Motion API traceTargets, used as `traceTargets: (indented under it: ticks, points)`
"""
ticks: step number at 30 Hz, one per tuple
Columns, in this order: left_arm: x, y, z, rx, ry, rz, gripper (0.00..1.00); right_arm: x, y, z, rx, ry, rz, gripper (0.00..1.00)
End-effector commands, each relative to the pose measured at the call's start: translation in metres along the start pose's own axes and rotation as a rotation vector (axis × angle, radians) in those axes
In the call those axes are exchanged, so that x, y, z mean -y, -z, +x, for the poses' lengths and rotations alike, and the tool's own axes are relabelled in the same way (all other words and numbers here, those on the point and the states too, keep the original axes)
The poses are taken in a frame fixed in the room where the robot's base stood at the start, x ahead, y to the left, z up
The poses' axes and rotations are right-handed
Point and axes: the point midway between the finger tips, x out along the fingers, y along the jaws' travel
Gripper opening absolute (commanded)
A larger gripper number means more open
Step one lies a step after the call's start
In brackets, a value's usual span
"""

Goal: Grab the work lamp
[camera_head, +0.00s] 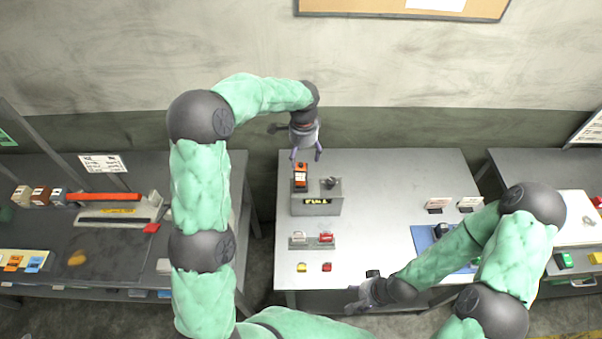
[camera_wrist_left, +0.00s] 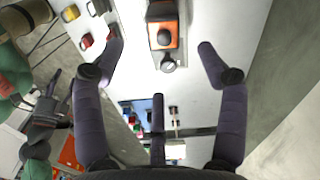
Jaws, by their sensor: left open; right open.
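The work lamp, as I take it, is the orange and black thing (camera_head: 300,172) standing on a small grey stand (camera_head: 329,206) on the middle table in the head view. In the left wrist view an orange body (camera_wrist_left: 164,36) with a dark round face shows between the fingers. My left gripper (camera_head: 306,156) is open and empty, fingers pointing down, just above and behind the lamp. In the left wrist view its fingers (camera_wrist_left: 160,48) are spread wide, apart from the lamp. My right gripper (camera_head: 356,298) is open and empty near the table's front edge.
A dark knob-like piece (camera_head: 331,183) sits beside the lamp on the stand. A holder with red and white pieces (camera_head: 313,241) and small yellow (camera_head: 302,267) and red (camera_head: 327,267) blocks lie in front. The table's middle (camera_head: 385,205) is clear. A wall stands behind.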

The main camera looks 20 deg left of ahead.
Motion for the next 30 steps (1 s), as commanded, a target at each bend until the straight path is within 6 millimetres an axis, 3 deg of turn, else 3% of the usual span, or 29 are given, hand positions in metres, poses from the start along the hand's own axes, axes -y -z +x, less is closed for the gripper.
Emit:
traceTargets:
  ticks: [7, 17, 26, 30]
  points:
    - [0.001, -0.002, 0.016, 0.002, -0.002, 0.000, 0.73, 0.002, 0.000, -0.005, -0.001, 0.000, 0.000, 0.58]
    - [0.005, -0.007, 0.057, 0.001, -0.002, -0.001, 0.73, 0.007, 0.000, -0.018, -0.001, 0.000, 0.000, 0.58]
    - [0.005, -0.007, 0.061, -0.001, 0.000, -0.001, 0.73, 0.007, 0.000, -0.018, -0.001, 0.000, 0.000, 0.58]
    - [0.005, -0.007, 0.061, -0.001, 0.000, -0.001, 0.34, 0.007, 0.000, -0.018, -0.001, 0.000, 0.000, 0.58]
